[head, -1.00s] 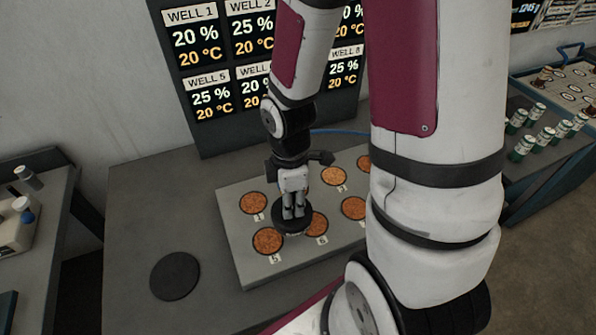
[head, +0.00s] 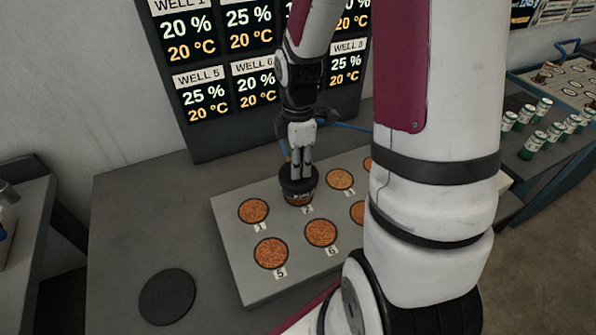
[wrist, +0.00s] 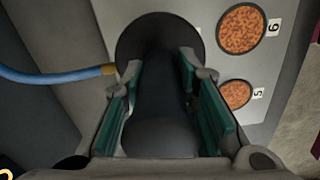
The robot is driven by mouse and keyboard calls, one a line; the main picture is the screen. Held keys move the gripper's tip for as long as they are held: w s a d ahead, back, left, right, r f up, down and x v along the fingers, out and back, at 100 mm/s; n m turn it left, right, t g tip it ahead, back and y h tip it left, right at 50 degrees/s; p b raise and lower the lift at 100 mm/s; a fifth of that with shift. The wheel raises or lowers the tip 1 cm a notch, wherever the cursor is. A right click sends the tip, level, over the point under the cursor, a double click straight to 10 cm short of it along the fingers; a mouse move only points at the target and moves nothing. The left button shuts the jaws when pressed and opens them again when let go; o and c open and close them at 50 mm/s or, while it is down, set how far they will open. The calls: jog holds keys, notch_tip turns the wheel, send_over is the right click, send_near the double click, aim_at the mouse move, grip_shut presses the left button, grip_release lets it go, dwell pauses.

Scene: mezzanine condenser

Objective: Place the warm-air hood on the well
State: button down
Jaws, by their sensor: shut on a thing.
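The warm-air hood (head: 298,186) is a dark round cap with a narrower grip and a blue hose. My gripper (head: 301,171) is shut on its grip from above. The hood is at well 2 in the back row of the grey well plate (head: 238,262), and a strip of orange shows just under its rim. I cannot tell whether it touches the plate. In the wrist view the hood's grip (wrist: 163,105) lies between my green-padded fingers and its wide rim hides the well below. Wells 1 (head: 253,211), 5 (head: 271,252) and 6 (head: 320,233) are uncovered, filled with orange grains.
A display panel (head: 222,105) behind the plate lists well percentages and temperatures, all at 20 °C. A dark round pad (head: 167,297) lies empty at the table's front left. The blue hose (wrist: 60,76) runs off beside my gripper. A bench at right holds green-labelled bottles (head: 532,144).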

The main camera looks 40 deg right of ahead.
jog(key=shift+f, duration=1.75)
jog(key=shift+f, duration=0.1)
jog(key=c, duration=1.3)
grip_release()
notch_tip(320, 180, up, 12)
jog(key=shift+r+p, duration=0.2)
jog(key=shift+p, duration=0.1)
jog(key=s+a+r+m+t, duration=0.1)
jog(key=s+a+r+m, duration=0.3)
jog(key=r, duration=0.1)
jog(key=s+a+r+m+t, duration=0.2)
jog(key=s+a+r+m, duration=0.1)
jog(key=s+r+m, duration=0.2)
jog(key=s+a+r+m+t, duration=0.2)
jog(key=s+a+r+m, duration=0.2)
jog(key=s+r+m, duration=0.1)
jog(key=shift+a, duration=0.35)
